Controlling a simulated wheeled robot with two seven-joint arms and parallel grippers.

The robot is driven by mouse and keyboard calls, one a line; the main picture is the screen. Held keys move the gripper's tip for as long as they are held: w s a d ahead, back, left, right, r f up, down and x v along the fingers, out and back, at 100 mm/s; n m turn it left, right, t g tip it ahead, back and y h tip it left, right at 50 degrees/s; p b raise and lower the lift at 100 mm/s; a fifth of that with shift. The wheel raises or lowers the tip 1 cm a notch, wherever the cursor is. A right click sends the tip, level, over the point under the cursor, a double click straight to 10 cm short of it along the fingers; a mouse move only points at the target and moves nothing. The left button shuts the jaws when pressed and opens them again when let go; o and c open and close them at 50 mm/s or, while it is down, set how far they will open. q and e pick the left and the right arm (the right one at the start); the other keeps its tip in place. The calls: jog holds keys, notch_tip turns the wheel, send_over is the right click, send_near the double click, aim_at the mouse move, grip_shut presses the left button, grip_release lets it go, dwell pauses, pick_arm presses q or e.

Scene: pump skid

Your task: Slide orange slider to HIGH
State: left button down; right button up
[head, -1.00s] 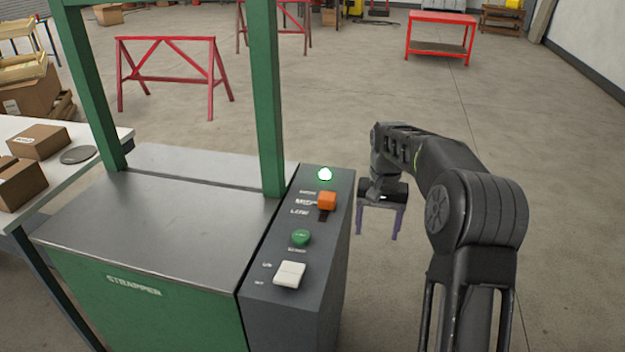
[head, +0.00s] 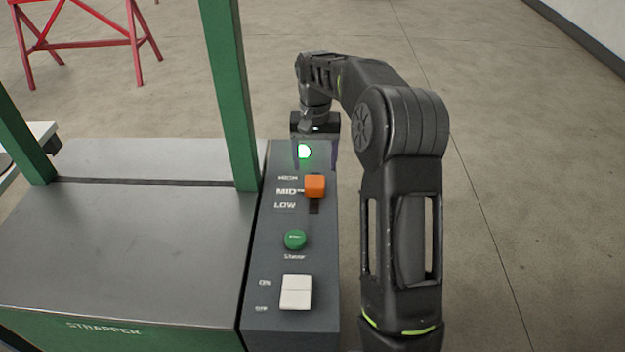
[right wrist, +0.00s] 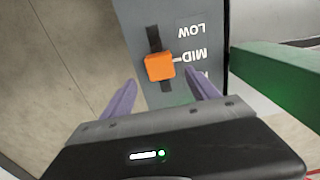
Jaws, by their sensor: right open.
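The orange slider (head: 315,186) is a block knob on a dark vertical slot in the grey control panel (head: 265,322). It stands level with the MID label, with HIGH above it and LOW below. In the right wrist view the orange slider (right wrist: 159,67) is beside the MID mark, beyond and between my fingertips. My right gripper (head: 316,165) is open and empty over the panel's far end, near the lit green-white lamp (head: 304,152). The right gripper (right wrist: 160,77) shows two purple fingers spread apart, with no clear contact on the knob. My left gripper is out of view.
A green button (head: 295,240) and a white rocker switch (head: 296,292) sit nearer on the panel. A green post (head: 231,95) rises left of the panel. The metal strapper top (head: 130,240) lies left. Open floor (head: 530,200) is on the right.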

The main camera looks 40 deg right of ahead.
aim_at(315, 181)
jog(key=shift+f+p, duration=0.6)
jog(key=shift+f, duration=3.35)
jog(key=shift+c, duration=0.6)
grip_shut()
